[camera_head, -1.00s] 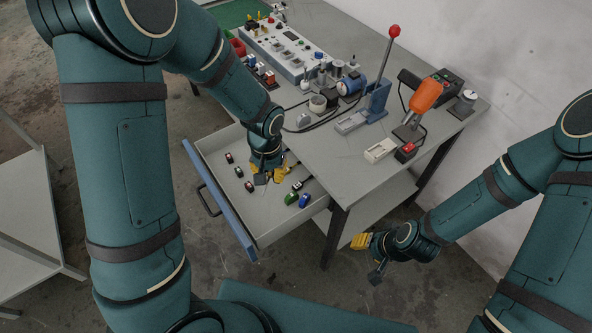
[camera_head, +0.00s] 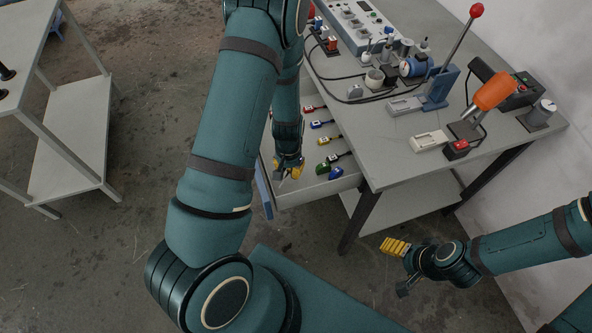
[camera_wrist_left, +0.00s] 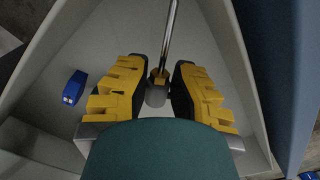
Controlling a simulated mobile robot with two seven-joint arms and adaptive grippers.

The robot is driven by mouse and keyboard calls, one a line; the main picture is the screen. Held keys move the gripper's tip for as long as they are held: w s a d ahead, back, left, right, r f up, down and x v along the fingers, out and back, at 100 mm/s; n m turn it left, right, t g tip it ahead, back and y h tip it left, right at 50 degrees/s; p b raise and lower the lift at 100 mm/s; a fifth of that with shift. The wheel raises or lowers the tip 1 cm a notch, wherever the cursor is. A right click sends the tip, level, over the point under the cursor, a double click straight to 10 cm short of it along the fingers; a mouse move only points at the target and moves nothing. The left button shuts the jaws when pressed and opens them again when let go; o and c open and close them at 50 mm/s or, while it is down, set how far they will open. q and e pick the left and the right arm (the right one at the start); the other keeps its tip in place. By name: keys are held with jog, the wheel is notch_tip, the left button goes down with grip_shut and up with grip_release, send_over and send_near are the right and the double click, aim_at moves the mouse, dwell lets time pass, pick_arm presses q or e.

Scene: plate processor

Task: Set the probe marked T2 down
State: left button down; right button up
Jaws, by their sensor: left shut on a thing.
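My left gripper (camera_head: 288,174) is over the open drawer, near its front corner. In the left wrist view, its yellow fingers (camera_wrist_left: 157,76) are closed around a probe with a thin metal rod (camera_wrist_left: 169,38), a small brass piece and a grey cylindrical part. No T2 mark is legible on it. The grey drawer (camera_head: 318,190) holds several small probes with coloured handles, among them a yellow one (camera_head: 323,141), a green one (camera_head: 322,168) and a blue one (camera_head: 335,173).
The grey table (camera_head: 385,165) carries a blue lever press (camera_head: 440,88), an orange-bodied tool (camera_head: 492,92) and a red-button box (camera_head: 457,147). A blue handle (camera_wrist_left: 73,87) lies on the drawer floor in the left wrist view. A shelf (camera_head: 75,150) stands at far left.

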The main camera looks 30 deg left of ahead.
aim_at(290, 182)
pick_arm(q)
jog(key=shift+f+b, duration=0.5)
jog(key=shift+f, duration=2.1)
jog(key=shift+f, duration=0.15)
jog(key=c, duration=1)
grip_release()
jog(key=shift+r, duration=0.3)
notch_tip(290, 182, up, 12)
jog(key=p, duration=0.3)
jog(key=shift+f, duration=0.1)
